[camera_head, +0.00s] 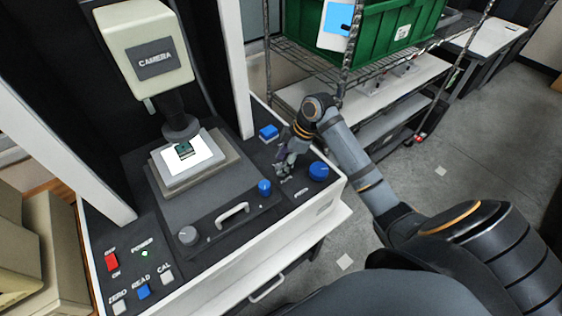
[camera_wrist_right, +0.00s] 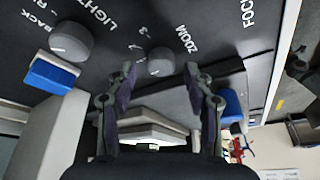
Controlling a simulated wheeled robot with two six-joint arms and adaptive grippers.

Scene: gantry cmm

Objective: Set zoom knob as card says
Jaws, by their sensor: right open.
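The zoom knob (camera_wrist_right: 160,62) is a small grey round knob on the dark panel in the right wrist view, beside the ZOOM lettering and small numbers. Its setting is too small to read surely. My right gripper (camera_wrist_right: 158,70) is open, with one finger on each side of the knob in this picture; contact cannot be told. In the head view my right gripper (camera_head: 282,168) is over the panel's right part and hides the knob. A white and blue card (camera_head: 337,22) hangs at the shelf; its text is unreadable. My left gripper is not in view.
A larger grey knob (camera_wrist_right: 70,42) and a blue block (camera_wrist_right: 55,73) sit left of the zoom knob. A blue knob (camera_head: 319,171) is close right of my gripper, another blue knob (camera_head: 265,187) to its left. A wire shelf with a green crate (camera_head: 385,35) stands behind.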

